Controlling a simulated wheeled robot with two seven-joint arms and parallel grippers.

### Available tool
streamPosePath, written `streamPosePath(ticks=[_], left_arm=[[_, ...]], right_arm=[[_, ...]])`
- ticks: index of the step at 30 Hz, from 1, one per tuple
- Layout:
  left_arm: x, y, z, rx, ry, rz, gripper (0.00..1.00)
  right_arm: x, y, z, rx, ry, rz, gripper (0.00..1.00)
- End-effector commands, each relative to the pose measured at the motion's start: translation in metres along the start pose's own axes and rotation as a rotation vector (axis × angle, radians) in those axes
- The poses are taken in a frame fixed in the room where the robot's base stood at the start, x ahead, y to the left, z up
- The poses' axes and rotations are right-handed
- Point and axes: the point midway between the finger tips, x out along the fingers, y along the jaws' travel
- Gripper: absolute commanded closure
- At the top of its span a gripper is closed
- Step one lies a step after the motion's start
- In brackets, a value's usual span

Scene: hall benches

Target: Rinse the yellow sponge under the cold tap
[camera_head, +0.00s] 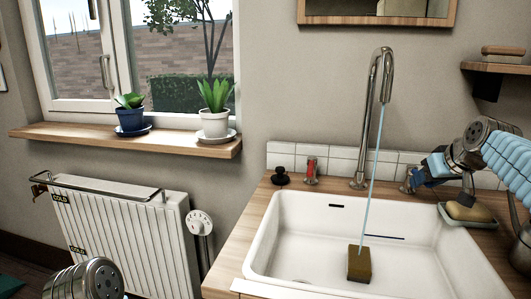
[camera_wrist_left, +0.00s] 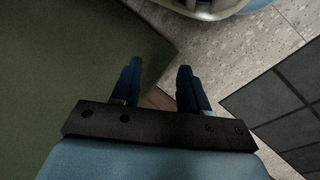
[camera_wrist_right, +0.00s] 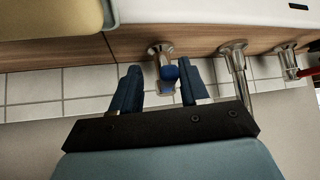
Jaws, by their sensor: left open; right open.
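The yellow sponge (camera_head: 359,264), a dark brownish-yellow block, stands in the white sink basin (camera_head: 300,235). A thin blue stream of water (camera_head: 373,165) falls from the curved spout (camera_head: 383,72) and meets the sponge. The cold tap, with a blue knob (camera_wrist_right: 170,73), is at the right of the spout. My right gripper (camera_wrist_right: 158,85) is open, with its fingers on either side of this knob; contact cannot be told. In the head view my right gripper (camera_head: 418,176) partly hides the tap. My left gripper (camera_wrist_left: 157,85) is open and empty, away from the sink.
A yellowish bar on a dish (camera_head: 468,221) lies right of the basin, close to my right arm. A radiator (camera_head: 125,235) and a sill with potted plants (camera_head: 180,143) are at left.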

Motion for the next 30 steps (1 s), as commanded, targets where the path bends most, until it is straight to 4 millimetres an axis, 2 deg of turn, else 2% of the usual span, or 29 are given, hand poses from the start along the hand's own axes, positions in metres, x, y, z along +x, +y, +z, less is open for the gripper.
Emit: streamPosePath(ticks=[7,14,22,30], left_arm=[[-0.001,0.001,0.000,0.000,0.000,0.000,0.55],[-0.013,0.005,0.000,0.000,0.000,0.000,0.55],[-0.011,0.004,0.000,0.000,0.000,0.000,0.55],[-0.011,0.004,0.000,0.000,0.000,0.000,0.55]], right_arm=[[0.000,0.001,0.000,-0.004,-0.002,-0.004,0.55],[-0.001,0.008,-0.002,-0.064,-0.002,-0.062,0.55],[0.003,0.020,-0.002,-0.193,-0.001,-0.181,0.55],[0.002,0.020,-0.002,-0.219,0.000,-0.205,0.55]])
